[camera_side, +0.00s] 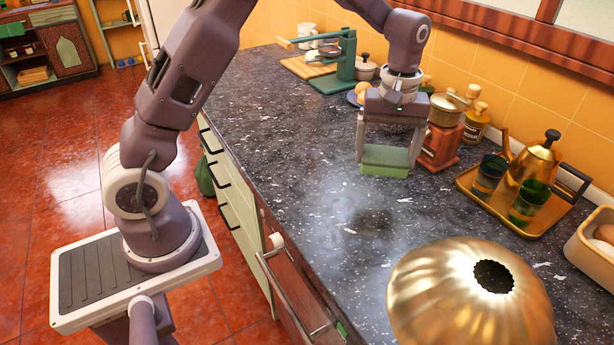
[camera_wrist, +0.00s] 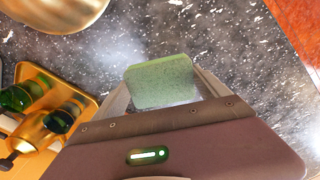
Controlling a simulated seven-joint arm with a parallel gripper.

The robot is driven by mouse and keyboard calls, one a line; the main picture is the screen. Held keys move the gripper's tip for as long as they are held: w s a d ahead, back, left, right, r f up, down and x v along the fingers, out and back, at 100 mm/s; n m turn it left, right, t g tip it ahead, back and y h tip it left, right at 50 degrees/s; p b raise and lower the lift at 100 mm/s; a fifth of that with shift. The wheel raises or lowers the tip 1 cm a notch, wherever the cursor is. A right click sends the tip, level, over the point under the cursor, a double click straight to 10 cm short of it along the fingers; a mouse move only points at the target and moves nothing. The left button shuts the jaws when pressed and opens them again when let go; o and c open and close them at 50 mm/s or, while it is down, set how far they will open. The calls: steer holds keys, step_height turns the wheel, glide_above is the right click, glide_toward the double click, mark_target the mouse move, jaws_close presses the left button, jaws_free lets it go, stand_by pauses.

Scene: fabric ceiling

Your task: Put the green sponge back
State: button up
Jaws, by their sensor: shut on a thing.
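The green sponge (camera_side: 386,160) is a flat block between the fingers of my gripper (camera_side: 386,158), close to the dark speckled counter. In the side view I cannot tell whether it touches the counter. My gripper is shut on it and points down, just left of the copper-coloured grinder. In the wrist view the sponge (camera_wrist: 161,82) shows between the two fingers (camera_wrist: 163,90), with counter around it.
The grinder (camera_side: 439,140) stands close on the right. A golden tray (camera_side: 540,229) holds a pot and green glasses. A large golden dome (camera_side: 469,295) is at the front. The counter (camera_side: 290,150) left of my gripper is clear. A green stand (camera_side: 346,60) is at the back.

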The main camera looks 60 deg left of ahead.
steer(key=s+a+r+n, duration=0.1)
steer(key=s+a+n, duration=0.4)
steer(key=a, duration=0.6)
steer(key=n, duration=0.3)
glide_above(288, 175)
step_height(288, 175, down, 9)
steer(key=shift+s+r, duration=0.1)
steer(key=shift+r, duration=0.1)
steer(key=shift+f, duration=0.3)
steer(key=shift+f, duration=0.2)
